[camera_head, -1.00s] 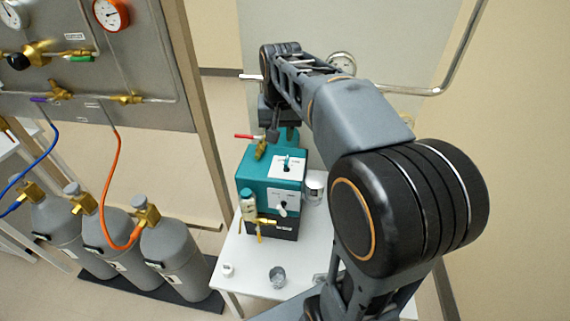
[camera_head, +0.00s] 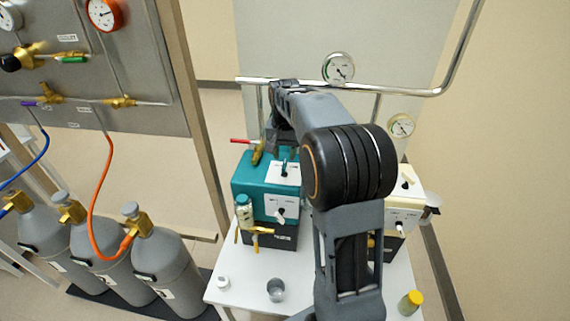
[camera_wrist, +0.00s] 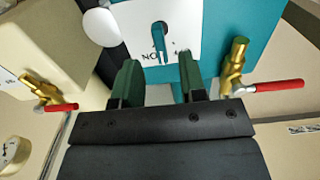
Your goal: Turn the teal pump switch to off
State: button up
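The teal pump (camera_head: 250,186) stands on the white table, with a white plate on its top. Its teal switch (camera_head: 284,168) is a small lever on that plate. In the wrist view the switch (camera_wrist: 161,40) lies beyond the gap between my fingertips. Lettering that seems to read ON, partly covered, is beside the lever's near end. My gripper (camera_wrist: 160,70) is open, its two green fingers apart with nothing between them. I see no contact with the lever. In the head view my arm hides most of the gripper.
A cream pump (camera_head: 405,188) stands to the right, partly behind my arm. A metal cup (camera_head: 275,290) and yellow-capped bottle (camera_head: 411,303) stand on the table (camera_head: 247,285).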

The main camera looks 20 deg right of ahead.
aim_at(285, 164)
jog(key=shift+f, duration=1.95)
jog(key=shift+c, duration=0.3)
grip_shut()
